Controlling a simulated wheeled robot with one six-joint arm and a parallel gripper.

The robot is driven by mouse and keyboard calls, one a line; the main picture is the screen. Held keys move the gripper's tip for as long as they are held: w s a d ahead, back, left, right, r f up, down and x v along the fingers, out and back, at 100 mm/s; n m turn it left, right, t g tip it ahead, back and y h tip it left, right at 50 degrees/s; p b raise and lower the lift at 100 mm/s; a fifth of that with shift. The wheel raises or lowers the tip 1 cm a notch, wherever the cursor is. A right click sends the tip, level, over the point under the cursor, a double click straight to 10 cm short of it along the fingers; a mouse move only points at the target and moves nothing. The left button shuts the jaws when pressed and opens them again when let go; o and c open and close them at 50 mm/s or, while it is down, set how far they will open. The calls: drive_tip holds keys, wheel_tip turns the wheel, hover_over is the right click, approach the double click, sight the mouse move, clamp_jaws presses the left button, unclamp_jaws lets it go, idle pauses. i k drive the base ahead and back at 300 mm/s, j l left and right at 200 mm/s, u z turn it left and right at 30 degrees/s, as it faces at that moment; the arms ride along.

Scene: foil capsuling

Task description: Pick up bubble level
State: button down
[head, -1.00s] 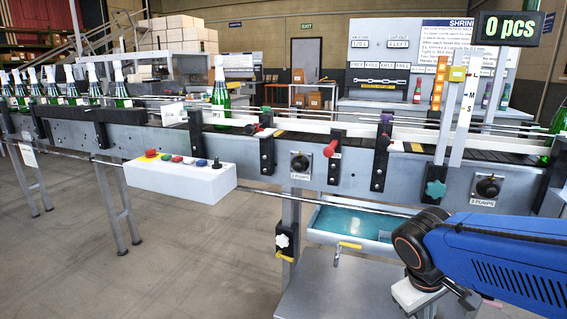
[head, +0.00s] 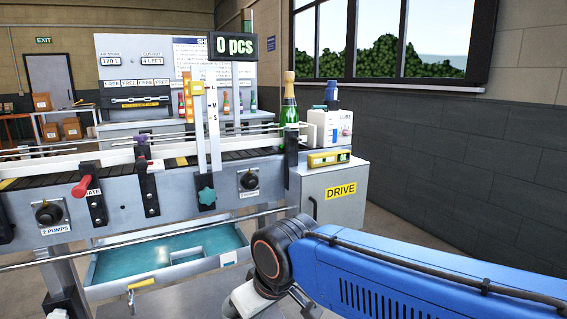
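The bubble level (head: 328,158) is a short yellow bar with vials. It lies on the ledge of the grey drive cabinet at the conveyor's right end, in front of a white box-shaped unit and to the right of a green bottle. Nothing is holding it. My blue arm reaches in from the lower right, with its dark joint well below and to the left of the level. My gripper's fingers do not show in this view.
The drive cabinet (head: 330,205) carries the white unit (head: 330,128). A green bottle (head: 289,112) stands on the conveyor beside it. A teal-lined tray (head: 165,255) is below the conveyor. A display post rises left of the bottle. Floor is open right of the cabinet.

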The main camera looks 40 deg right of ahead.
sight(341, 156)
drive_tip(key=z, duration=1.35)
